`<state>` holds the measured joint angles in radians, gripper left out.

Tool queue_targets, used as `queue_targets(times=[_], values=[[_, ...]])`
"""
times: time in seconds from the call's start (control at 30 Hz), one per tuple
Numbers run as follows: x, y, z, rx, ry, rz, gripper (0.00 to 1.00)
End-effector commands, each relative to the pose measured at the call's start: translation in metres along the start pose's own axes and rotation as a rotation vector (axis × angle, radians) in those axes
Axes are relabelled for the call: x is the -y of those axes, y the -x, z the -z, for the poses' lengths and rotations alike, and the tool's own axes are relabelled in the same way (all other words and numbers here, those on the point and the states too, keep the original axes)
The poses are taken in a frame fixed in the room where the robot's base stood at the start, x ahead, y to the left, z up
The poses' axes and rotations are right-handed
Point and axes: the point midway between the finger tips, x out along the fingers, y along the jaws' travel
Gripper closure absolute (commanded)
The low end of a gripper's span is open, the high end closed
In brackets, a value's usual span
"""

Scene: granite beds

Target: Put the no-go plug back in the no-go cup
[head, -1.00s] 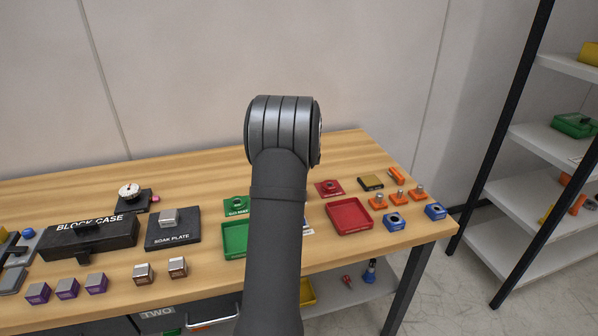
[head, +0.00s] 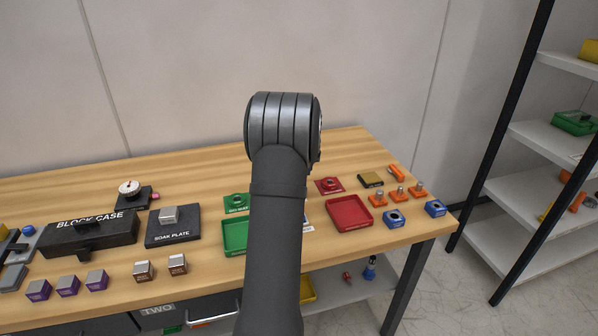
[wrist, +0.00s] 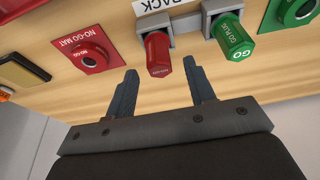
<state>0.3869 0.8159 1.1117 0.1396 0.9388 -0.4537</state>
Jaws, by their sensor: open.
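My gripper (wrist: 163,88) is open and empty in the wrist view. The red no-go plug (wrist: 158,52) lies in a grey rack (wrist: 182,24), just beyond the fingertips and roughly in line with the gap between them. I cannot tell if a finger touches it. The red no-go cup (wrist: 92,56), a round collar with a dark hole, sits on the red NO-GO mat (wrist: 70,44) left of the rack. The no-go cup also shows in the head view (head: 328,183). My arm hides the rack and gripper in the head view.
The green GO plug (wrist: 234,42) lies in the rack right beside the red plug. A green cup (wrist: 298,12) is further right. In the head view, a red tray (head: 349,226) and a green tray (head: 235,250) stand in front, with orange pieces (head: 397,195) and blue blocks (head: 395,218) at right.

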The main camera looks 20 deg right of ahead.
Motion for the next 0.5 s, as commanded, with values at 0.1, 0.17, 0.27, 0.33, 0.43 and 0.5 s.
queue_targets(times=[0.1,0.17,0.27,0.33,0.43,0.5], values=[[0.000,0.016,0.001,-0.003,0.000,-0.001,0.51],[0.000,0.028,0.001,-0.004,0.000,-0.002,0.51],[-0.001,0.052,0.001,-0.005,0.000,-0.003,0.51],[-0.001,0.069,0.001,-0.005,0.000,-0.003,0.51],[-0.001,0.095,0.001,-0.005,0.000,-0.003,0.51],[-0.001,0.111,0.001,-0.005,0.000,-0.003,0.51]])
